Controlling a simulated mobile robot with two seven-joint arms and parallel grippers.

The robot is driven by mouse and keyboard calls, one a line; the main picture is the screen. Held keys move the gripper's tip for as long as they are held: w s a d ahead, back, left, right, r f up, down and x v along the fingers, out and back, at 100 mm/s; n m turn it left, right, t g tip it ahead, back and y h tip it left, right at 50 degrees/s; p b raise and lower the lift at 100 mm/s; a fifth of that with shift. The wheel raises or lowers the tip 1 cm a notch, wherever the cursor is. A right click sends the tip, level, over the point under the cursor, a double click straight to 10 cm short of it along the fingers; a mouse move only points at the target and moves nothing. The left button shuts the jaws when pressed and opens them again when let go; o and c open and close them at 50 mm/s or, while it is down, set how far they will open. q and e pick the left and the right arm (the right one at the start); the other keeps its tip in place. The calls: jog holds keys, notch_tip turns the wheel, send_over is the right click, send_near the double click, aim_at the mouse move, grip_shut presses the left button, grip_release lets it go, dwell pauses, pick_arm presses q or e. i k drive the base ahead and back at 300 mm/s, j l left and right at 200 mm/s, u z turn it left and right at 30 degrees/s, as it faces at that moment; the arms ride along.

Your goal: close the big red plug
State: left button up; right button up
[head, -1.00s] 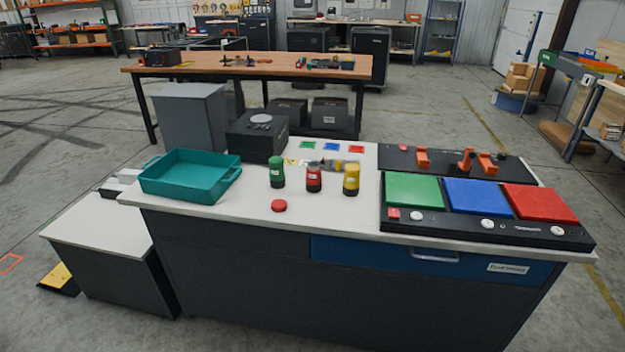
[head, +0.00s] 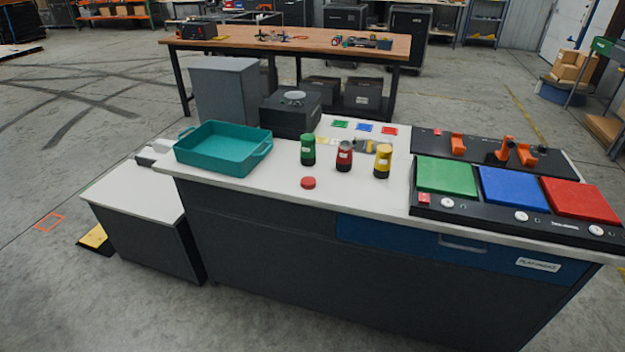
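A round red disc (head: 308,182), perhaps a cap or plug, lies flat near the front edge of the white counter (head: 275,180). Behind it and to its right stands an upright red jar (head: 344,158); its top looks pale and narrower, and I cannot tell clearly whether it is open. A green jar (head: 308,150) with a green top stands to its left. A yellow jar (head: 382,161) with a yellow top stands to its right. The disc is apart from all three jars. Neither of my grippers is in view.
A teal tray (head: 224,150) sits at the counter's left. A black panel with green, blue and red pads (head: 580,198) fills the right; orange latches (head: 505,150) stand behind it. A lower side cabinet (head: 135,195) adjoins on the left. The counter around the disc is clear.

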aim_at(345, 155)
jog(key=i+j+z, duration=0.3)
jog(key=i+j, duration=0.2)
jog(key=i+j+z, duration=0.3)
jog(key=i+j, duration=0.15)
jog(key=j, duration=0.25)
